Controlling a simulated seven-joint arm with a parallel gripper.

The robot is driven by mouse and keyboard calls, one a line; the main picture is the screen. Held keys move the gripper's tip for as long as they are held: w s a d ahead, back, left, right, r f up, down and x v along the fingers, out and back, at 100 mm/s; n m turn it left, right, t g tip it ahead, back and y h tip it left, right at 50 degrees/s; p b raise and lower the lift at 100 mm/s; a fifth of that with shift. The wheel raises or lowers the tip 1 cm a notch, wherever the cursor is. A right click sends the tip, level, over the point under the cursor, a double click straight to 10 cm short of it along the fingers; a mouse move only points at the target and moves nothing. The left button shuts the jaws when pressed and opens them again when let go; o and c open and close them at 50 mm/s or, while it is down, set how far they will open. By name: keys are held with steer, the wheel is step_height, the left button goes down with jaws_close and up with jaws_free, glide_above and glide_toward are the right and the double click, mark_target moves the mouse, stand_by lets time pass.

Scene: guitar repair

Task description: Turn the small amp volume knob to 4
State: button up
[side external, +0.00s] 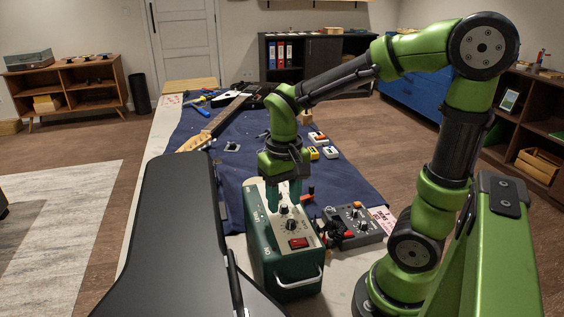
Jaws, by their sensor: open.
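A green box with a pale top panel, apparently the small amp (258,248), stands at the near end of the workbench. Its panel has a dark knob (291,225), another knob (283,209) closer to my gripper, and a red switch (299,243). A light handle is on its near side. My gripper (284,197) points down over the far part of the panel, its teal fingers apart. The fingers are just above or around the farther knob; I cannot tell whether they touch it. The panel's markings and the knobs' settings are too small to read.
A grey unit with knobs (352,222) sits to the amp's right. Small pedals (322,150) and a guitar neck (222,120) lie on the blue mat (235,165) farther back. A large black case (175,235) stands close on the left.

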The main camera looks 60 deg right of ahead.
step_height(320, 180, up, 16)
stand_by(0.3)
steer(key=n+t, duration=0.2)
steer(key=t, duration=0.2)
glide_above(278, 217)
step_height(278, 217, down, 5)
steer(key=s+a+f+t+y, duration=0.2)
steer(key=s+a+t, duration=0.1)
steer(key=shift+s+a+f, duration=0.1)
steer(key=shift+s+f, duration=0.2)
steer(key=shift+f, duration=0.05)
stand_by(1.1)
